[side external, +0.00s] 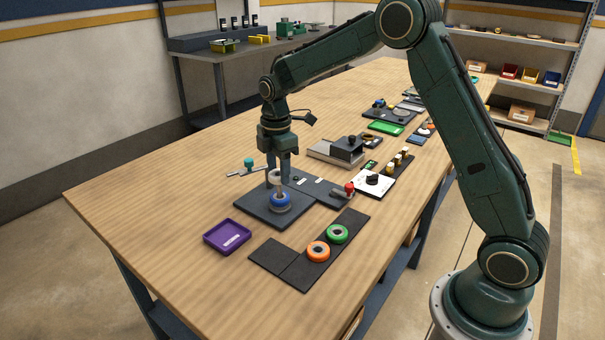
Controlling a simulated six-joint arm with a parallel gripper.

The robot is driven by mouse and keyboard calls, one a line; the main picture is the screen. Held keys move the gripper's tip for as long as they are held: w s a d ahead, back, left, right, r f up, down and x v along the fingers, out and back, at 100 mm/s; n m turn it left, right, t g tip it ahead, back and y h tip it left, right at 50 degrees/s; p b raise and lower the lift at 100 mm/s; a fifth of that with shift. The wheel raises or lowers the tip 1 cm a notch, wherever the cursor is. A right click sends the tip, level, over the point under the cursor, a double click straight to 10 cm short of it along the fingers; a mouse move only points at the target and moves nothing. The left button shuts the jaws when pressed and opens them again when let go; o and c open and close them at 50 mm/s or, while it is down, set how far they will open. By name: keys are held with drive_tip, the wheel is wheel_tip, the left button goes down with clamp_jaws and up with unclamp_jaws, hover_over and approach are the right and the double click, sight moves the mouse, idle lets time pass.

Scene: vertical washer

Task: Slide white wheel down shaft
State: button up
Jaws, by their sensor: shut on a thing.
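My gripper (276,179) points straight down over a dark square base plate (257,208) near the table's left part. It is shut on the white wheel (274,176), which shows between the two fingers. A blue wheel (281,203) sits low on the plate below it. A short piece of the shaft (280,191) seems to show above the blue wheel's centre. The fingers hide much of the white wheel and the shaft. I cannot tell whether the white wheel is around the shaft or just above it.
An orange wheel (318,251) and a green wheel (337,234) lie on a dark strip at the front. A purple tray (227,236) is at the left. A red-knobbed part (349,188) and a teal-knobbed part (248,163) lie close by. The front-left table top is clear.

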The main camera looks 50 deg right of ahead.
sight(279, 185)
drive_tip(key=shift+f, duration=2.4)
idle(1.0)
drive_tip(key=o, duration=1.5)
drive_tip(key=shift+c, duration=0.2)
drive_tip(key=shift+r, duration=0.1)
drive_tip(key=shift+r, duration=4.45)
